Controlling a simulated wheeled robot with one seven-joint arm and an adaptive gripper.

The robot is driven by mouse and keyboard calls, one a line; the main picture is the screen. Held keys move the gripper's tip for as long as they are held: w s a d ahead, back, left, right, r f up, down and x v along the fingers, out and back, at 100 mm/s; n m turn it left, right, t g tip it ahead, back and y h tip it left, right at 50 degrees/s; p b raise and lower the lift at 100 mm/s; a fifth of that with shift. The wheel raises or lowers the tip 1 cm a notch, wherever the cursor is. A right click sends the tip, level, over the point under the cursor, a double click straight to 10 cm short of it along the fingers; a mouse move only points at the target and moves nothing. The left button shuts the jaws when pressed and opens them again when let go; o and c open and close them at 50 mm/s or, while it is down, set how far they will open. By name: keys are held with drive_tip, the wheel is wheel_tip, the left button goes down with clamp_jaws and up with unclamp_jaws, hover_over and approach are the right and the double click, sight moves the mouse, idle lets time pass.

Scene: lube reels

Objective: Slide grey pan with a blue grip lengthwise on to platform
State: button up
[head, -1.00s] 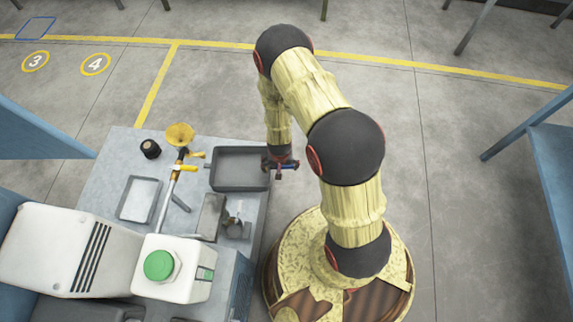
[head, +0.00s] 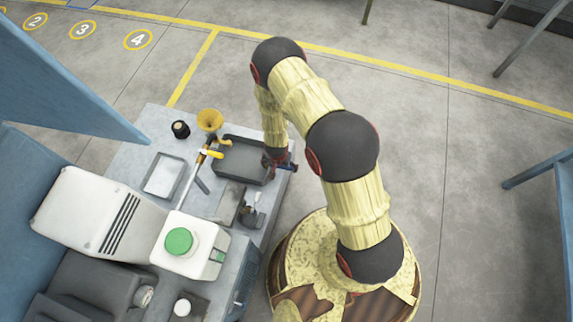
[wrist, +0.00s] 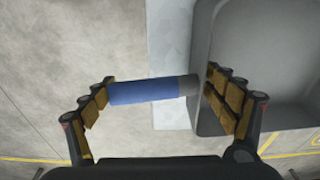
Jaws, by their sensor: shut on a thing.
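The grey pan (head: 243,163) is a shallow rectangular tray lying on the light grey platform (head: 150,128), near its right edge. In the wrist view the pan (wrist: 235,40) is at the right, and its blue grip (wrist: 150,91) points left, past the pale platform edge (wrist: 168,30) and over the floor. My gripper (wrist: 158,84) is shut on the blue grip lengthwise: one finger is at its free end, the other by the pan's wall. In the head view my gripper (head: 280,163) is at the pan's right side, and the grip is mostly hidden.
A yellow funnel (head: 210,119) with a valve stands close to the pan's left. A black cap (head: 180,129) and a pale tray (head: 164,175) lie further left. A white container with a green lid (head: 179,241) and small metal parts (head: 252,207) are nearer. Open floor lies to the right.

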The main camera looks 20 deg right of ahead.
drive_tip(key=shift+w+a+p, duration=0.25)
drive_tip(key=shift+a+p, duration=0.35)
drive_tip(key=shift+a, duration=0.4)
drive_tip(key=shift+w+a+p, duration=0.25)
drive_tip(key=shift+a+p, duration=0.3)
drive_tip(key=shift+a, duration=0.4)
drive_tip(key=shift+f+b, duration=0.3)
drive_tip(key=shift+f, duration=0.25)
drive_tip(key=o, duration=1.3)
wheel_tip(320, 180, up, 12)
drive_tip(key=s, duration=0.1)
drive_tip(key=shift+s+a, duration=0.3)
drive_tip(key=shift+a, duration=0.15)
drive_tip(key=shift+f, duration=0.1)
